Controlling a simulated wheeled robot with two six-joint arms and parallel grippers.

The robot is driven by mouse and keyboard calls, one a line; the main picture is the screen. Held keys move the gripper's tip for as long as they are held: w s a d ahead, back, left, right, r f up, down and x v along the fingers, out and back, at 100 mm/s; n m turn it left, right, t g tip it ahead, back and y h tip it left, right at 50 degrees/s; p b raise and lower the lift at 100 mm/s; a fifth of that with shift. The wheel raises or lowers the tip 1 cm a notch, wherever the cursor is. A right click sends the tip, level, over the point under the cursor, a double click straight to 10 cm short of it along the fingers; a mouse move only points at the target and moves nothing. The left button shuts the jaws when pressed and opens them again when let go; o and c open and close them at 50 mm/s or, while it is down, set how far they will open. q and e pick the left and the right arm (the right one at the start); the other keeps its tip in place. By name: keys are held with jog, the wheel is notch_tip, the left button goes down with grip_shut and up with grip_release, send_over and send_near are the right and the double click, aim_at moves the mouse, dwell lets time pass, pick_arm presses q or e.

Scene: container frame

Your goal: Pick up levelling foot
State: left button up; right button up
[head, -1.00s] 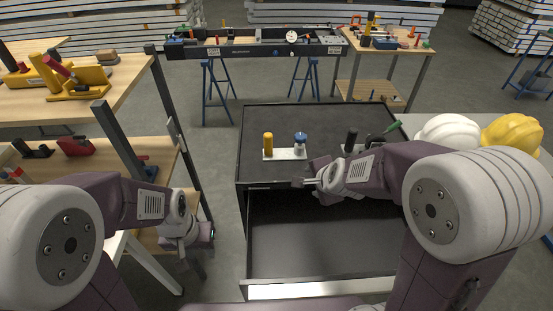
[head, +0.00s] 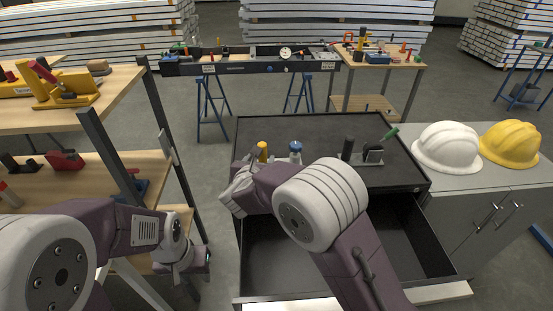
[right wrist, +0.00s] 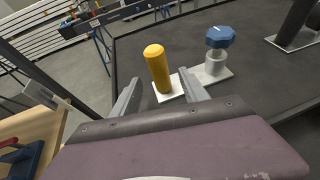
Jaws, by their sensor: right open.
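No part is clearly recognisable as the levelling foot. In the head view, my right forearm partly hides the plate. My left gripper (head: 186,270) hangs low beside the wooden shelf; its finger gap is unclear.
The black cabinet top (head: 320,130) also bears a black upright part (head: 347,148) and a green-handled tool (head: 390,133). An open drawer (head: 425,240) lies below. White (head: 446,147) and yellow helmets (head: 511,144) sit right. A wooden workbench (head: 115,95) stands left.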

aim_at(262, 158)
jog(key=p+x, duration=0.1)
jog(key=x, duration=0.4)
jog(key=shift+f, duration=0.2)
jog(key=shift+s, duration=0.1)
jog(key=c, duration=0.5)
grip_shut()
jog(key=shift+r, duration=0.1)
dwell(0.5)
